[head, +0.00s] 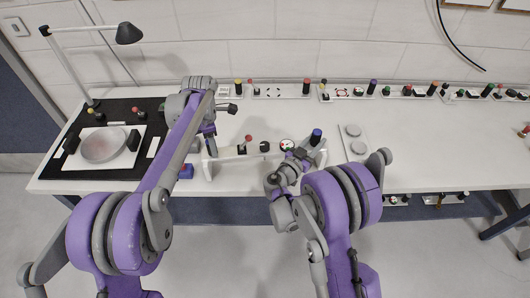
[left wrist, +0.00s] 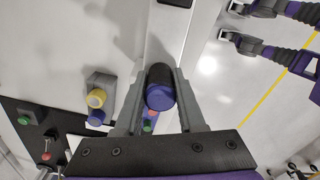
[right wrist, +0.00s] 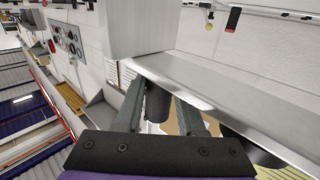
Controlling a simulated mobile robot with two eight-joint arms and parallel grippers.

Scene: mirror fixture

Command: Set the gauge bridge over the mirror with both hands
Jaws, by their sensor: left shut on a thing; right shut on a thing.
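The gauge bridge (head: 232,152) is a long white bar with several knobs and dials and a leg at each end, over the bench's front middle. I cannot tell whether its legs touch the bench. My left gripper (head: 210,138) is shut on the left handle, whose blue end (left wrist: 160,95) shows between the fingers in the left wrist view. My right gripper (head: 304,153) is at the right end by the blue-topped handle (head: 316,136); the right wrist view shows its fingers around a dark cylinder (right wrist: 157,103). The round mirror (head: 103,146) lies on the black mat (head: 77,165) at left.
Dark blocks (head: 71,144) flank the mirror, and a desk lamp (head: 128,33) stands behind it. A small blue block (head: 186,171) sits near the bench's front edge. A white plate with two discs (head: 354,142) lies right of the bridge. Component strips (head: 345,91) line the back.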

